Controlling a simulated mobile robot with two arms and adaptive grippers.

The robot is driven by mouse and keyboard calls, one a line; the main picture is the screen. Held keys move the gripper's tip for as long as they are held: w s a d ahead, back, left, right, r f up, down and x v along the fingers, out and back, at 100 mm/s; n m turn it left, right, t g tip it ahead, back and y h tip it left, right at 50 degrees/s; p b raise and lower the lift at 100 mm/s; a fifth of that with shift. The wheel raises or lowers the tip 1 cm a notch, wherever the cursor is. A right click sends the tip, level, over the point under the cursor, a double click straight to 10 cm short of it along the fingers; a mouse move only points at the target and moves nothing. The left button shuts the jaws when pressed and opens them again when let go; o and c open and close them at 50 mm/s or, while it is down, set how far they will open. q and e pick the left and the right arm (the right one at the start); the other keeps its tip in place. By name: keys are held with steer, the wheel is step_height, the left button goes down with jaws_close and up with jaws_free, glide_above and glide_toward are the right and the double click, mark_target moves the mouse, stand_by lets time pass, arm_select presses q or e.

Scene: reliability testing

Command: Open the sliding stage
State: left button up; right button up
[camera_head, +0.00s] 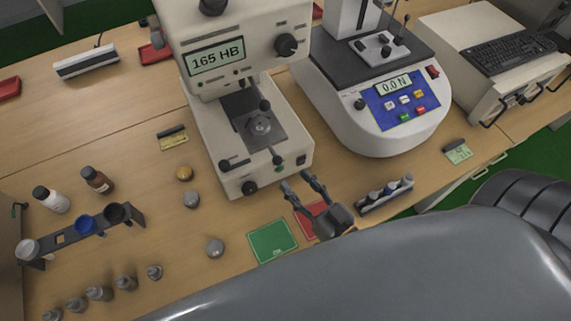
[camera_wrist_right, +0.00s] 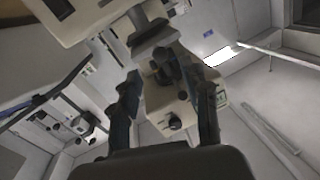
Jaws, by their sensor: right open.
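A cream hardness tester (camera_head: 205,85) with a display reading 165 HB stands at the back centre in the head view. On its base is a dark stage plate (camera_head: 244,108) carrying a round metal anvil (camera_head: 260,124), with small dark knobs near the front. Which part slides is not clear. My right gripper (camera_head: 296,181) is open and empty, just in front of the tester's lower right front corner. In the wrist view its two fingers (camera_wrist_right: 168,85) stand apart with part of the tester (camera_wrist_right: 160,90) beyond them. My left gripper is not in view.
A white force tester (camera_head: 360,130) reading 0.0 N stands to the right. Green (camera_head: 273,241) and red (camera_head: 312,219) mats and a small rack (camera_head: 385,195) lie near my right gripper. Bottles and several metal pieces occupy the left. Bare wood (camera_head: 100,115) lies left of the tester.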

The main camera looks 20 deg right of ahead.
steer(key=shift+v, duration=1.75)
